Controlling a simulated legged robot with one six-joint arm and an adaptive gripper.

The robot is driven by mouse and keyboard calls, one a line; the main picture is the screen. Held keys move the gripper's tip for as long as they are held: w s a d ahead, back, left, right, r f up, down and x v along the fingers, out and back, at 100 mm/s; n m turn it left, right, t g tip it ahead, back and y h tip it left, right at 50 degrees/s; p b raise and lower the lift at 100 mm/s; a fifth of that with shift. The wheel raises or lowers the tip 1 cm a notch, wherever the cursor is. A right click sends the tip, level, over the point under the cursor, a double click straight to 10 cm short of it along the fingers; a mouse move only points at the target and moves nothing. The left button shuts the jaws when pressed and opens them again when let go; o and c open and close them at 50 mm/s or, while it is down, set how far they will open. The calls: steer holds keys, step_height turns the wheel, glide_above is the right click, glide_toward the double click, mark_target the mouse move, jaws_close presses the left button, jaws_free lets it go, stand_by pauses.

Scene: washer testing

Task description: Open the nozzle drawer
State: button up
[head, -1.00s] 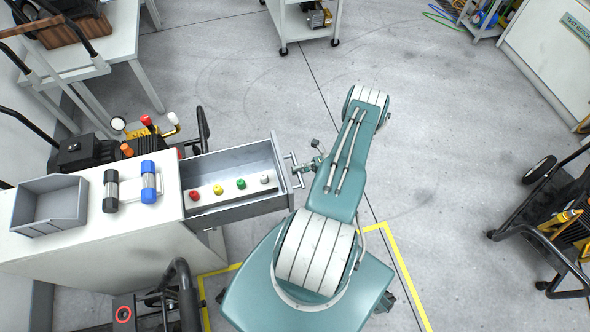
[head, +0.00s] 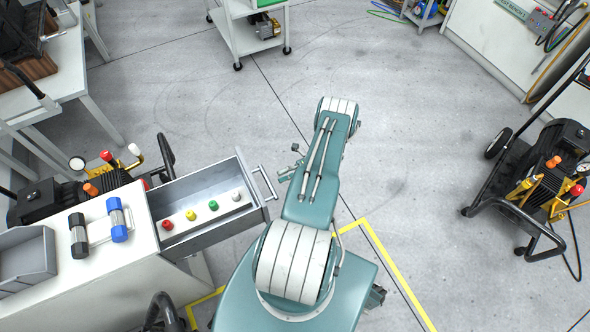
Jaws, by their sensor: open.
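The nozzle drawer (head: 235,221) is pulled out from the right side of the white cabinet. In it a white strip holds a red, a yellow, a green and a white nozzle (head: 214,205). The drawer's bar handle (head: 264,184) is on its right front face. My gripper (head: 287,172) shows only in part, just right of the handle, beside my teal arm link. It is open, with a small gap between it and the handle, and appears to hold nothing. The arm hides part of the gripper.
A white cart (head: 250,38) is at the back.

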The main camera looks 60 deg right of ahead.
steer(key=v, duration=0.6)
steer(key=shift+d, duration=0.15)
steer(key=shift+s, duration=0.1)
